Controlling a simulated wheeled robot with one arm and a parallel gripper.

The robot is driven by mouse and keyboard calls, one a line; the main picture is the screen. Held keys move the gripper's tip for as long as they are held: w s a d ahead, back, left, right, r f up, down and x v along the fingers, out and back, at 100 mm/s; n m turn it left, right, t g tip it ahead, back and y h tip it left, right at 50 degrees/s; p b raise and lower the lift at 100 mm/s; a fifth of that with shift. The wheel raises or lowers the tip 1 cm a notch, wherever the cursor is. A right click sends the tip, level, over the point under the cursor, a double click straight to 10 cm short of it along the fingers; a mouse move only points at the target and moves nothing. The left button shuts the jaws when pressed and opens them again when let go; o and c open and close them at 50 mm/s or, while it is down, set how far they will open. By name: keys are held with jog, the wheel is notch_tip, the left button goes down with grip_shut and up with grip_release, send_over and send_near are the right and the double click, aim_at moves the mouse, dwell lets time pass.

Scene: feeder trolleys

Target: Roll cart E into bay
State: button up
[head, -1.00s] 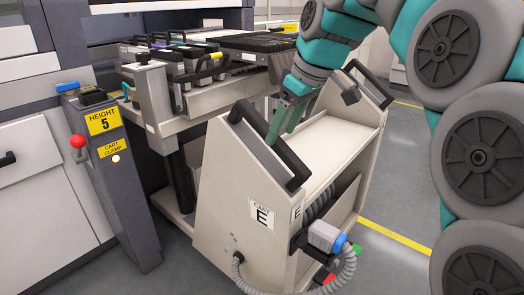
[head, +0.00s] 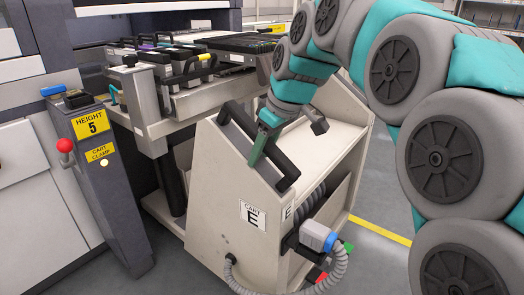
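Cart E (head: 225,200) is a cream trolley with an "E" label (head: 252,215) on its near side panel. It stands upright on the floor, at an angle in front of the machine bay (head: 160,185). A black bar handle (head: 282,168) runs along the sloping top edge of its near panel. My gripper (head: 259,150) reaches down from the right, with a green finger at the middle of this handle. It overlaps the handle in the picture. The second finger is not clear, so I cannot tell whether the gripper is closed around the bar.
A grey post (head: 112,195) with a red knob (head: 65,146), "HEIGHT 5" and "CART CLAMP" labels stands left of the bay. Feeders (head: 190,62) lie on the machine's table behind the cart. A grey hose with a connector (head: 318,236) hangs on the cart's right. Floor is clear beyond the yellow line (head: 380,230).

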grip_shut()
dwell(1.0)
